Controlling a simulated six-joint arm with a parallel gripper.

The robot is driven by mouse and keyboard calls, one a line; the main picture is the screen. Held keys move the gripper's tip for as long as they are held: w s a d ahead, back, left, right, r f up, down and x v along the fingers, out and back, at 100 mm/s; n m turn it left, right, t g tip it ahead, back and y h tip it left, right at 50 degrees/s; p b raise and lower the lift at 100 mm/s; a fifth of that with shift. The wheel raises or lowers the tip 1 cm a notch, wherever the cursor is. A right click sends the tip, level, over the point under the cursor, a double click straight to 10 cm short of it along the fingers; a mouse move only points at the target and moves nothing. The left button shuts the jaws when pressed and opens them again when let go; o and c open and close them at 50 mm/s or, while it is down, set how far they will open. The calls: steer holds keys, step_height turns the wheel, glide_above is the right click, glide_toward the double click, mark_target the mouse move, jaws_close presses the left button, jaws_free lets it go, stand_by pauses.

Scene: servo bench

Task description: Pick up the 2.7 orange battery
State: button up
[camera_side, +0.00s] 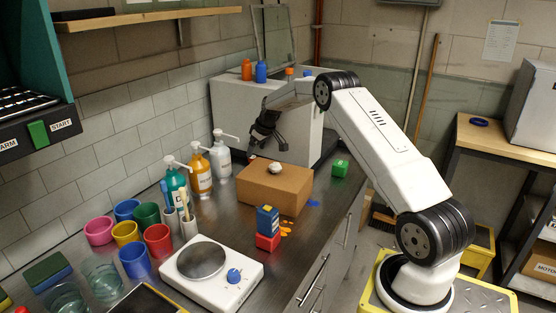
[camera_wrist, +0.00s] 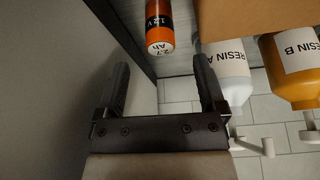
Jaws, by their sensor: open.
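The orange battery (camera_wrist: 159,27), marked 1.2 V and 2.7 Ah, stands out at the top middle of the wrist view, partly cut off by the frame edge. It has a dark band above the orange part. My gripper (camera_wrist: 163,68) is open and empty, with the battery beyond its fingertips and roughly between their lines, apart from both. In the side view my gripper (camera_side: 265,146) hangs above the counter, behind the cardboard box and in front of the white cabinet. I cannot make out the battery for certain there.
The cardboard box (camera_side: 274,188) and the white RESIN A bottle (camera_wrist: 226,72) are close on the right in the wrist view, with the RESIN B bottle (camera_wrist: 291,68) beyond. The white cabinet (camera_side: 300,128) stands close behind my gripper. A blue-and-red stack (camera_side: 267,226) stands nearer the front.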

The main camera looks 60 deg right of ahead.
mark_target(253, 157)
steer(key=shift+x, duration=2)
steer(key=shift+c, duration=0.3)
jaws_close()
